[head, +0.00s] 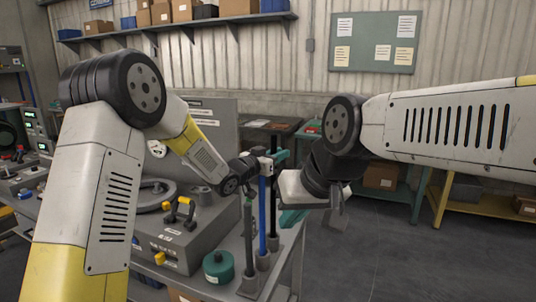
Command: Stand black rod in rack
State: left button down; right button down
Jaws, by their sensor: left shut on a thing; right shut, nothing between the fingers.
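A thin black rod (274,207) stands upright near the right edge of the grey workbench. My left gripper (275,159) is shut on the black rod near its top. The rack's grey sockets (263,262) stand in a row along the bench edge. The black rod's lower end is at the rear socket; I cannot tell whether it is seated. A blue rod (262,215) and a dark grey rod (248,235) stand upright in front of it.
A grey machine box (178,240) with yellow-marked handles fills the bench left of the rods. A green round container (218,266) sits close by the front rod. Open floor (370,260) lies to the right. A yellow-legged table (485,205) stands behind it.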

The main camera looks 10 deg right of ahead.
pick_arm(q)
jog(key=c, duration=1.3)
grip_release()
jog(key=shift+f, duration=0.15)
jog(key=shift+o, duration=0.2)
jog(key=v, duration=0.8)
